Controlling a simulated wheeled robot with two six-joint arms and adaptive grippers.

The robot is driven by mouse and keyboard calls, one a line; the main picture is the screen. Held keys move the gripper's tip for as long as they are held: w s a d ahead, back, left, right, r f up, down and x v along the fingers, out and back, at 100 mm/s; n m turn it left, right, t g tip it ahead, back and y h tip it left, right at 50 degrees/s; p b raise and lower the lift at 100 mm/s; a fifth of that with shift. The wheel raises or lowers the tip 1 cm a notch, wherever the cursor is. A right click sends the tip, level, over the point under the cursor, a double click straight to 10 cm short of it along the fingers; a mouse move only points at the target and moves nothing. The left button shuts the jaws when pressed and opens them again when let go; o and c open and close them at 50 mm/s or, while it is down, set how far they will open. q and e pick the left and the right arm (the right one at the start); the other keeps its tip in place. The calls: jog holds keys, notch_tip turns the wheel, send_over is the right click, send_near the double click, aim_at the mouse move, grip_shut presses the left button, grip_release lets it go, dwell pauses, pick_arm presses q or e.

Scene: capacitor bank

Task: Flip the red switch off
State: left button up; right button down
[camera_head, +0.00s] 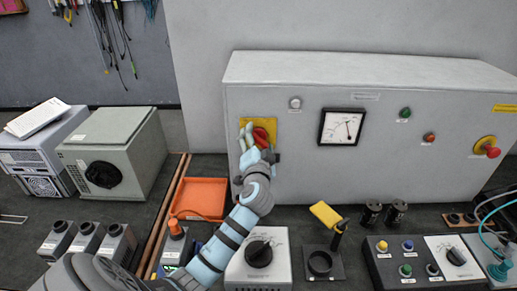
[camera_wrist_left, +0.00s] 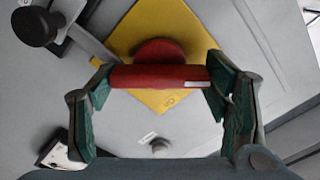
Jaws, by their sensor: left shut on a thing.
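The red switch (camera_head: 264,133) is a rotary handle on a yellow plate (camera_head: 247,124) on the left part of the grey cabinet front. In the wrist view the red handle (camera_wrist_left: 158,77) lies level across the picture, with a round red hub behind it on the yellow plate (camera_wrist_left: 165,30). My left gripper (camera_head: 255,146) reaches up from below and partly covers the switch in the head view. In the wrist view the green-padded fingers of my left gripper (camera_wrist_left: 160,85) are shut on the handle, one at each end. My right gripper is out of view.
The grey cabinet (camera_head: 290,180) also carries a gauge (camera_head: 341,127), small buttons and a red emergency knob (camera_head: 493,152). On the bench below stand an orange tray (camera_head: 200,184), a black rotary knob box (camera_head: 258,272), a yellow-headed tool (camera_head: 325,214) and a control panel (camera_head: 405,283).

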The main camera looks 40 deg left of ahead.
pick_arm(q)
jog(key=o, duration=1.2)
jog(key=shift+c, duration=0.2)
jog(key=v, duration=1.2)
